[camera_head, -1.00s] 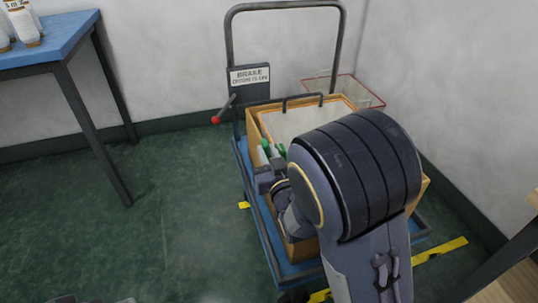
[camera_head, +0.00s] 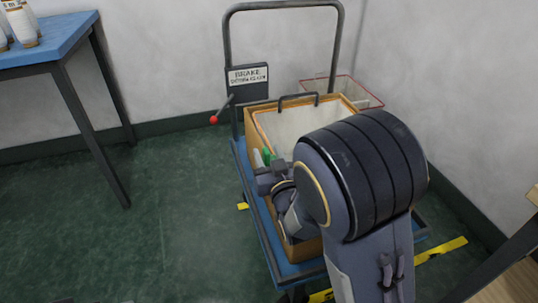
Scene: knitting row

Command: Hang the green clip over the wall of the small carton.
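A brown carton (camera_head: 259,113) with a pale inside stands on the blue cart; I take it to be the task's carton. A small green piece (camera_head: 268,155), likely the green clip, shows at the carton's left wall, right at my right gripper (camera_head: 262,163). Most of the clip is hidden, and I cannot tell whether it sits over the wall. My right gripper is at the carton's left side, its fingers partly hidden by my wrist, so its opening is unclear. My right arm covers the carton's front right. My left gripper is not in view.
The cart (camera_head: 254,213) has a tall dark push handle (camera_head: 228,60), a brake sign (camera_head: 248,76) and a red-knobbed lever (camera_head: 214,119). A red-rimmed wire basket (camera_head: 372,98) is behind the carton. The floor between is clear.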

